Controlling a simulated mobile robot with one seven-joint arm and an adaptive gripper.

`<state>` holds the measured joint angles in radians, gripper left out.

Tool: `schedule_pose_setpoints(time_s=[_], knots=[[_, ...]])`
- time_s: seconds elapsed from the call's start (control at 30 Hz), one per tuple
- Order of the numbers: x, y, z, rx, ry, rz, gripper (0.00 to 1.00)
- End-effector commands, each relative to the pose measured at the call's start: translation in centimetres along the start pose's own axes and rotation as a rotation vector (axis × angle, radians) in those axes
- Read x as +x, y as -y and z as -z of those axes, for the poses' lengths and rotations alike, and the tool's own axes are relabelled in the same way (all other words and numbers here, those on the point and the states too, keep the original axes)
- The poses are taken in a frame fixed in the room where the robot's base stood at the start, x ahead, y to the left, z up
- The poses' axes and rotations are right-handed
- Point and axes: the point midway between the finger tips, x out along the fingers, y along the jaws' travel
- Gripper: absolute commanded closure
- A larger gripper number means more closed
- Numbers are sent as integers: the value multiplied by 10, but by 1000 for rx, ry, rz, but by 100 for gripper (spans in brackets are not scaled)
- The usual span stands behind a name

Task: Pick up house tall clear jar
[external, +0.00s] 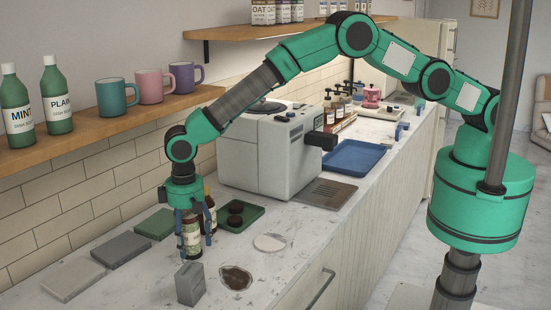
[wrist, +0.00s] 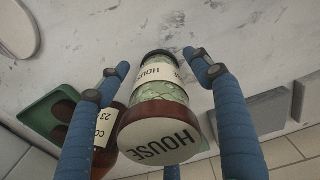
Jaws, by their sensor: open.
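The house tall clear jar (external: 191,243) stands upright on the marble counter with a brown lid and a white label. In the wrist view the jar (wrist: 160,95) shows "HOUSE" on its lid and side, with pale green contents. My gripper (wrist: 156,76) is open, its blue fingers on either side of the jar with visible gaps. In the external view my gripper (external: 192,236) points down over the jar from above. A brown bottle (external: 210,212) stands close beside the jar, and in the wrist view this bottle (wrist: 104,138) is near the left finger.
A grey block (external: 190,284) stands just in front of the jar. A green tray (external: 253,224) and the coffee machine (external: 262,155) are behind. Flat slabs (external: 121,250) lie left.

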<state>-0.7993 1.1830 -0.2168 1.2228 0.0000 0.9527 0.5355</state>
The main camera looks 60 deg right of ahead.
Motion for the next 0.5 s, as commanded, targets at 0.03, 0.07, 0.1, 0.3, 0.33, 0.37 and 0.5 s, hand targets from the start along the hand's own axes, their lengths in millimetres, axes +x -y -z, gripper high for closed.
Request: schedule_pose_setpoints(time_s=[0.03,0.07,0.1,0.3,0.33,0.37,0.5], knots=[[0,0,0,0,0,0,35],[0,0,0,0,0,0,35],[0,0,0,0,0,0,35],[0,0,0,0,0,0,35],[0,0,0,0,0,0,35],[0,0,0,0,0,0,35],[0,0,0,0,0,0,49]])
